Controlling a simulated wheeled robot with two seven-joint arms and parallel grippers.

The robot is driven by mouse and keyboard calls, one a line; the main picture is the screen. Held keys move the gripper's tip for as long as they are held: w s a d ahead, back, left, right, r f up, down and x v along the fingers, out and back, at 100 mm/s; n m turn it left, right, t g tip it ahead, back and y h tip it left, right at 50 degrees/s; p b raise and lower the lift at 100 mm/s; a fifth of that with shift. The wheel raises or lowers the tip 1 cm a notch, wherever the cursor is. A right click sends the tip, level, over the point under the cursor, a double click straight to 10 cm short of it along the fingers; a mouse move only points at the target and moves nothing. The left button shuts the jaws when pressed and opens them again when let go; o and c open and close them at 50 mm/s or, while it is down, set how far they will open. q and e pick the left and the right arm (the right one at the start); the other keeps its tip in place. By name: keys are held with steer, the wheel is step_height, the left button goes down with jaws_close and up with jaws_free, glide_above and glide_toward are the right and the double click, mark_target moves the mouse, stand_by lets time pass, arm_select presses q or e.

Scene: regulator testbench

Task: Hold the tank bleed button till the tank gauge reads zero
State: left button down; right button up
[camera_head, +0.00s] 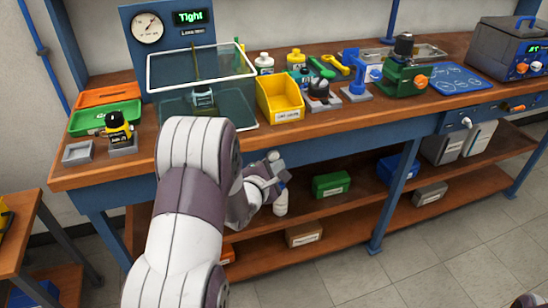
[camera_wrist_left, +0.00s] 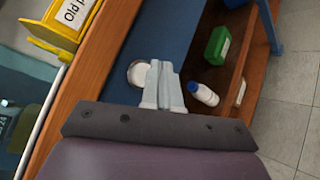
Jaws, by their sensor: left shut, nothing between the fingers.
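My left gripper (camera_head: 277,160) is shut and empty, in front of the bench's blue front panel. In the left wrist view its fingertips (camera_wrist_left: 162,68) are together, beside and partly over a round white button-like disc (camera_wrist_left: 138,73) in a ring on that panel. I cannot tell if they touch it. My right gripper is not in view.
A yellow bin (camera_head: 280,97) sits near the bench edge. A white bottle (camera_head: 280,203) and a green box (camera_head: 331,184) are on the shelf below. The floor at the right is clear.

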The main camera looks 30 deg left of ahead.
arm_select(q)
steer(key=shift+w+a, duration=0.1)
stand_by(0.3)
steer(key=shift+w+a, duration=0.2)
steer(key=shift+a, duration=0.05)
steer(key=shift+w+a+p, duration=0.3)
steer(key=shift+a+p, duration=0.05)
steer(key=shift+p, duration=0.05)
stand_by(2.2)
steer(key=shift+s+d, duration=0.1)
stand_by(0.6)
steer(key=shift+s+d, duration=0.5)
steer(key=shift+d, duration=0.1)
steer(key=shift+p, duration=0.3)
steer(key=shift+s+d+p, duration=0.45)
steer(key=shift+s+d, duration=1.2)
steer(key=shift+d, duration=0.25)
